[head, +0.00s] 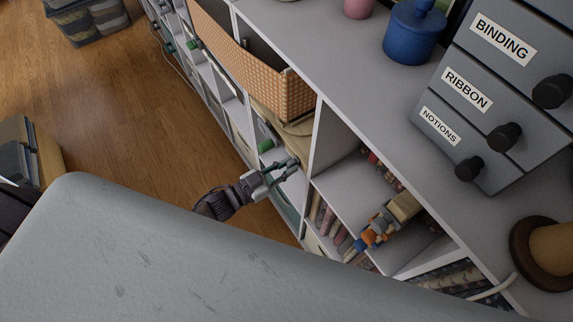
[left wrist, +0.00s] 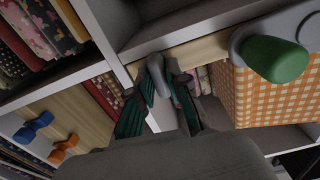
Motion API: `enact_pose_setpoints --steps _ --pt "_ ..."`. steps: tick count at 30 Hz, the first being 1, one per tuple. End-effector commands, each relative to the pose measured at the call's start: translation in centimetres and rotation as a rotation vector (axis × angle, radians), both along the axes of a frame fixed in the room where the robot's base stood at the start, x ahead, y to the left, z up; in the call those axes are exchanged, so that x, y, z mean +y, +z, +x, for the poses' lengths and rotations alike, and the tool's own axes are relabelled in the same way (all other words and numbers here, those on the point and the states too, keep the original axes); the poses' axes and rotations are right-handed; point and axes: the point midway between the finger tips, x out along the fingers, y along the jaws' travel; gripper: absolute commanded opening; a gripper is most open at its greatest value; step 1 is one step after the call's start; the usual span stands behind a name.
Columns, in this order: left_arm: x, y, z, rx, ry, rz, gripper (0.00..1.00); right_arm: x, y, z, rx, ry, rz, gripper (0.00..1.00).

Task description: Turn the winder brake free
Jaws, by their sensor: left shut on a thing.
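My left gripper (head: 282,171) reaches into an open cubby of the pale shelf unit. In the left wrist view its two dark green fingers (left wrist: 162,100) are shut on a grey lever (left wrist: 154,70), which I take to be the winder brake. The lever stands in front of a pale wooden board (left wrist: 193,52). A green knob on a grey mount (left wrist: 275,59) is beside it to the right, and the green knob (head: 265,145) also shows in the head view. The fingers partly hide the lever's lower part. My right gripper is not in view.
An orange checked bin (head: 295,98) stands close by in the shelf. A wooden piece with blue and orange knobs (head: 365,239) sits in another cubby near fabric rolls. Grey labelled drawers (head: 490,95) and a blue pot (head: 413,35) stand on top. The wooden floor (head: 120,110) is largely clear.

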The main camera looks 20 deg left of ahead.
Motion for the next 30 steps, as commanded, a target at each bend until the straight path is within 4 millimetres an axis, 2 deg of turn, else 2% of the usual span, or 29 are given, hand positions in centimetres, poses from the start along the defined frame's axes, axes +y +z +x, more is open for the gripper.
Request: enact_pose_setpoints --steps 22,23,24,27,30 --pt "0.0 -0.07 -0.05 0.056 0.0 -0.07 0.0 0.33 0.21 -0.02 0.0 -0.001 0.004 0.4" --pt "0.0 -0.07 -0.05 0.056 0.0 -0.07 0.2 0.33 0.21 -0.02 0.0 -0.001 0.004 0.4" --pt "0.0 -0.07 -0.05 0.056 0.0 -0.07 0.27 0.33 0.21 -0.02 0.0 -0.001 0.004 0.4" --pt "0.01 -0.05 -0.03 0.055 0.0 -0.069 0.42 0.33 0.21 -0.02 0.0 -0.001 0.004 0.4" --pt "0.0 -0.03 -0.03 0.054 0.0 -0.068 0.42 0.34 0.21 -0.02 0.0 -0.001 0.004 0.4"
